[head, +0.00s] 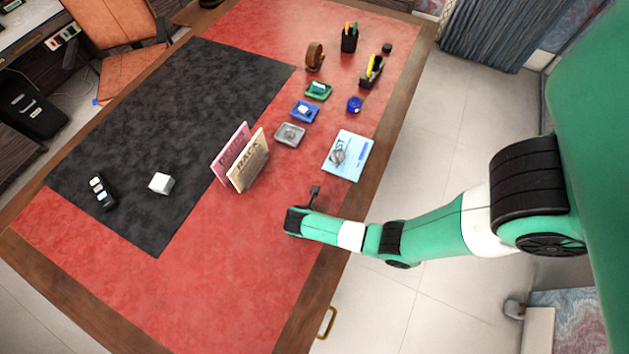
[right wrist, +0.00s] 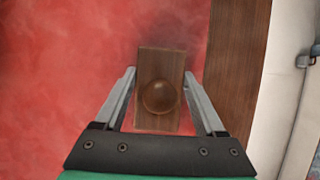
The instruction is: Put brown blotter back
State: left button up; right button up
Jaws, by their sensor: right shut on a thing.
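The brown blotter (right wrist: 160,62) is a dark wooden block with a round knob on top, seen from above in the right wrist view. My right gripper (right wrist: 160,78) is shut on it, with one finger along each long side. Below it is the red leather desk top, near the wooden edge; I cannot tell whether the blotter touches the leather. In the head view my right wrist (head: 297,221) is over the near right part of the desk, and the blotter is hidden there. My left gripper is not in view.
Upright cards (head: 248,162), a blue booklet (head: 356,157), and grey (head: 290,134), blue (head: 296,110) and green (head: 327,94) trays stand beyond my wrist. Red leather nearer is clear.

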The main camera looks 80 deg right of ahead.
jog(key=shift+f, duration=0.15)
jog(key=o, duration=1.3)
jog(key=shift+r, duration=0.45)
jog(key=p+v, duration=0.4)
jog(key=v, duration=0.7)
jog(key=shift+w+a+r, duration=0.15)
jog(key=shift+a, duration=0.1)
